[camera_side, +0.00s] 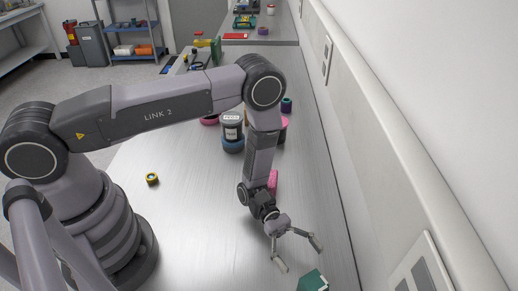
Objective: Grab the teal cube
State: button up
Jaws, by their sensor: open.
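The teal cube (312,281) sits on the grey table at the bottom of the side view, partly cut off by the picture's lower edge. My gripper (300,256) is open, with its two fingers spread wide and nothing between them. It hangs just above and to the left of the cube in the picture, and it does not appear to touch it. The exact height of the fingertips over the table is hard to tell.
A pink object (272,181) lies behind my wrist, partly hidden. A dark labelled jar (232,128) stands farther back with other small items. A small yellow-and-black ring (152,179) lies at left. A white wall runs along the right. The table (190,225) is clear at front left.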

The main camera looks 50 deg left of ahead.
aim_at(315, 282)
jog(key=shift+f, duration=0.8)
jog(key=shift+s+d+f, duration=0.2)
jog(key=shift+d+f, duration=0.2)
jog(key=shift+f, duration=0.2)
jog(key=x, duration=0.4)
jog(key=shift+d, duration=0.1)
jog(key=shift+w, duration=0.1)
jog(key=c, duration=1.3)
